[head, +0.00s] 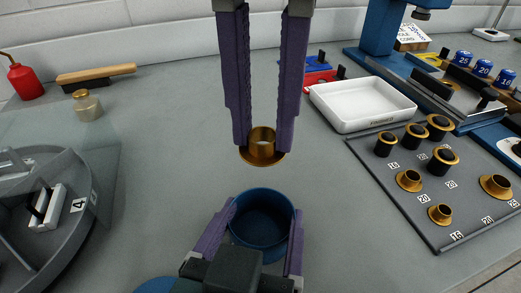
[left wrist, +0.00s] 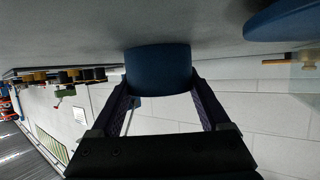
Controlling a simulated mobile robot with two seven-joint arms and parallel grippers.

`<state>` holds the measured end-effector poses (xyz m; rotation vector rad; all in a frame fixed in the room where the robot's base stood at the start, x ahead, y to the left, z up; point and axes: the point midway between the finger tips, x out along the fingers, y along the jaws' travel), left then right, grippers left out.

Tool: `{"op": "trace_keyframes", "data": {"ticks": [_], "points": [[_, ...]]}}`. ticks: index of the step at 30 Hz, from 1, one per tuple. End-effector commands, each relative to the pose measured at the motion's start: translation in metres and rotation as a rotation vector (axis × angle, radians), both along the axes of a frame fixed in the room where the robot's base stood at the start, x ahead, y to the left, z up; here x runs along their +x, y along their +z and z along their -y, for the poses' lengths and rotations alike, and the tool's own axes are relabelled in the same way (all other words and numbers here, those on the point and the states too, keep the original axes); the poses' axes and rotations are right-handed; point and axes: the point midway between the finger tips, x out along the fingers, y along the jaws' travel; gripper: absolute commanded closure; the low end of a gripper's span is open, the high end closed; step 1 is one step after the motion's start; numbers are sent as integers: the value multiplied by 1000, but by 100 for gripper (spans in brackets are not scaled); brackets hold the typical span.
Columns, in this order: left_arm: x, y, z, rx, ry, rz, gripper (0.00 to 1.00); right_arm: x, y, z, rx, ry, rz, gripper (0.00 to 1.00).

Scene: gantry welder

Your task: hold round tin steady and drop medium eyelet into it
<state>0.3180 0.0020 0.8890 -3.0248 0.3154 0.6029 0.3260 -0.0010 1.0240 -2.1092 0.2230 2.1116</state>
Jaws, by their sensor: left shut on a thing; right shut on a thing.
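The round tin (head: 262,243) is dark blue and open at the top, at the lower middle of the head view. My left gripper (head: 265,225) is shut on its sides; the left wrist view also shows the tin (left wrist: 158,70) between my left fingers (left wrist: 160,92). My right gripper (head: 263,140) comes down from the top of the head view. Its purple fingers are shut on the medium eyelet (head: 262,148), a brass ring with a wide flange, flange down. The eyelet is above the tin and apart from it. The inside of the tin looks dark and empty.
A dark board (head: 420,205) with several brass eyelets, some on black pegs, lies at the right. A white tray (head: 361,103) stands behind it. A blue lid-like disc (head: 157,286) is at the bottom edge. A round grey fixture (head: 62,235) stands left.

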Motion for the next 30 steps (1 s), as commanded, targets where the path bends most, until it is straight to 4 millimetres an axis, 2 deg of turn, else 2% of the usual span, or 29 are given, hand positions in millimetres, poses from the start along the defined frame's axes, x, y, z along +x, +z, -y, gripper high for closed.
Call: {"op": "trace_keyframes", "data": {"ticks": [16,27,28,30], "points": [[0,0,0,0,0,0,77,0,-38,0,-1,0,-1,100],[0,0,0,0,0,0,77,0,-42,0,0,1,1,100],[0,0,0,0,0,0,77,0,-42,0,0,1,1,73],[0,0,0,0,0,0,77,0,-42,0,0,1,1,65]]}}
